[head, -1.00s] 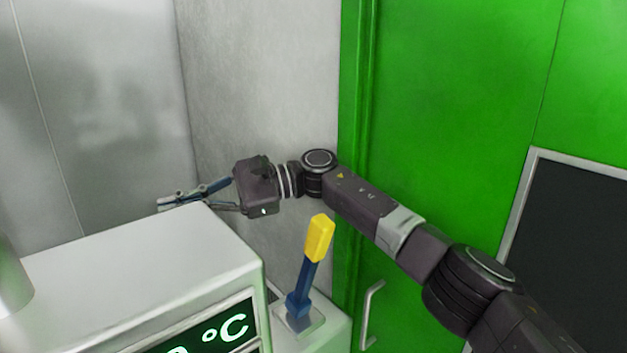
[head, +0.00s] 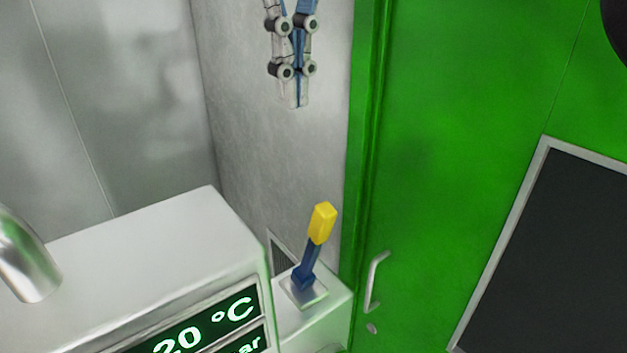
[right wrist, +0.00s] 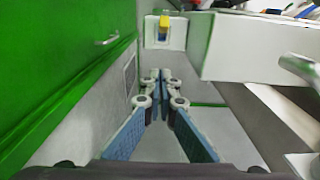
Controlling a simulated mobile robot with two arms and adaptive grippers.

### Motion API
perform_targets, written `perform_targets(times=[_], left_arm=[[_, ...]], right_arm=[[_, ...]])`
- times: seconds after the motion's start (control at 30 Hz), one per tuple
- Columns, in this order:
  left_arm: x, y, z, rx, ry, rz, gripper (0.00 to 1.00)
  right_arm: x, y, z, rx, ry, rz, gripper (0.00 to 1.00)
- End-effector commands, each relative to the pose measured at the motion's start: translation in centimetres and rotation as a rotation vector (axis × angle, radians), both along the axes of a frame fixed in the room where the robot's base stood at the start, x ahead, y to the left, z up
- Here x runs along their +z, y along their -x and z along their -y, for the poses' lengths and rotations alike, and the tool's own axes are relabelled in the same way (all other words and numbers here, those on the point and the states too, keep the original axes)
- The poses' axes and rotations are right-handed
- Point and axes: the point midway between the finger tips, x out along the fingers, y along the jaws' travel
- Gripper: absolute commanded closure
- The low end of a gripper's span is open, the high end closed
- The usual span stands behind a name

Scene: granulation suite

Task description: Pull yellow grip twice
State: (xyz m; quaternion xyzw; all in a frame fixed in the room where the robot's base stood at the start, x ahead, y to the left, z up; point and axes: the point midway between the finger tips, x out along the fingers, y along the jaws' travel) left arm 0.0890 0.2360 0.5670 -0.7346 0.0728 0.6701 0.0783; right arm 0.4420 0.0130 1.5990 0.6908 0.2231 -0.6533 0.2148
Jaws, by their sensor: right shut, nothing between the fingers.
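The yellow grip (head: 322,222) tops a blue lever that stands on a small white box (head: 332,306), leaning slightly right in the head view. In the right wrist view the yellow grip (right wrist: 164,23) shows at the top, beyond the fingertips. My right gripper (head: 289,103) hangs fingers down in the head view, above the lever in the picture and apart from it. In the right wrist view my right gripper (right wrist: 161,72) has its fingertips together with nothing between them. My left gripper is not in view.
A white cabinet (head: 150,262) with a lit °C display (head: 205,327) stands left of the lever. A metal pipe (head: 28,262) is at far left. A green door (head: 450,130) with a handle (head: 374,282) is on the right. The grey wall (head: 275,150) is behind.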

Motion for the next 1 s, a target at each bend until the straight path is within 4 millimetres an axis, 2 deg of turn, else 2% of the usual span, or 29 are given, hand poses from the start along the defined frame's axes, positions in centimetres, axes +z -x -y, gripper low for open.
perform_targets(times=[0.23, 0.33, 0.63, 0.67, 0.9, 1.0], left_arm=[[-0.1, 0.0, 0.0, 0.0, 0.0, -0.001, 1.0], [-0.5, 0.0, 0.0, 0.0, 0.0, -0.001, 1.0], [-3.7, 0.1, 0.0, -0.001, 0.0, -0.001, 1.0], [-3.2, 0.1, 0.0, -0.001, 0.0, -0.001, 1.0], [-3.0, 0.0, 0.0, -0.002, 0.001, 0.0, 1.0], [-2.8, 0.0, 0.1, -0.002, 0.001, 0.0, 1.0]], right_arm=[[-0.1, 0.0, -0.1, 0.0, -0.002, -0.002, 1.0], [-0.8, 0.0, -0.1, 0.0, -0.003, -0.004, 1.0], [-6.2, -0.2, -0.3, 0.002, -0.005, -0.005, 1.0], [-6.2, -0.3, -0.2, 0.001, -0.004, -0.003, 1.0], [-10.1, -0.4, -0.3, -0.001, -0.003, -0.003, 1.0], [-10.2, 0.3, 0.3, -0.001, -0.005, 0.001, 1.0]])
